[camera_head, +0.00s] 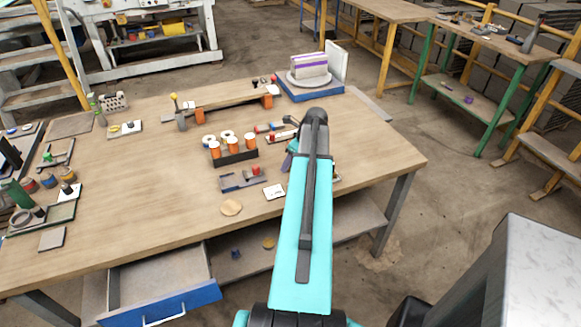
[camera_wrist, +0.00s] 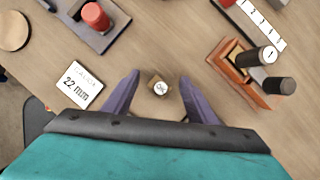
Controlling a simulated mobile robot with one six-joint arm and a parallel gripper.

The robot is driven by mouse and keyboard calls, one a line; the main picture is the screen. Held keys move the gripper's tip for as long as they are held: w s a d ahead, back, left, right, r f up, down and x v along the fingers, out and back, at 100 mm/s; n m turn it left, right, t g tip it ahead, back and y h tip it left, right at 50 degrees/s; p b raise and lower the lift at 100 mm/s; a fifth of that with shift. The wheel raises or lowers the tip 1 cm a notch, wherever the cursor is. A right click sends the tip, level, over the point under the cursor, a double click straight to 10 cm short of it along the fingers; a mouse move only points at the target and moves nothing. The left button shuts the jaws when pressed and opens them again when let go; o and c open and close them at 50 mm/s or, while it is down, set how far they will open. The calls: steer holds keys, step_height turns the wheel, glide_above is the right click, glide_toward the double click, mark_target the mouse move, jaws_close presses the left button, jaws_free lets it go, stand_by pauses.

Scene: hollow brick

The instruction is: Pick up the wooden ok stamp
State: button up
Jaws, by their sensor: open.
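The wooden ok stamp (camera_wrist: 160,88) is a small light-wood block with a round white "OK" face on top. In the wrist view it stands on the wooden table between and slightly ahead of the two purple fingers. My gripper (camera_wrist: 160,84) is open, with one finger on each side of the stamp and a gap on both sides. I cannot tell how far the fingers are above the table. In the head view my arm hides the stamp and most of the gripper.
In the wrist view, a wooden holder (camera_wrist: 236,72) with dark-handled stamps stands right of the fingers. A white "22 mm" card (camera_wrist: 79,85) lies to the left. A red-knobbed fixture (camera_wrist: 95,18) and round wooden disc (camera_wrist: 13,31) lie farther left. An open blue drawer (camera_head: 160,292) juts out in front.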

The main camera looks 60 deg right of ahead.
steer(key=shift+c, duration=0.3)
jaws_close()
stand_by(0.3)
steer(key=shift+s+r, duration=0.1)
steer(key=shift+r, duration=0.05)
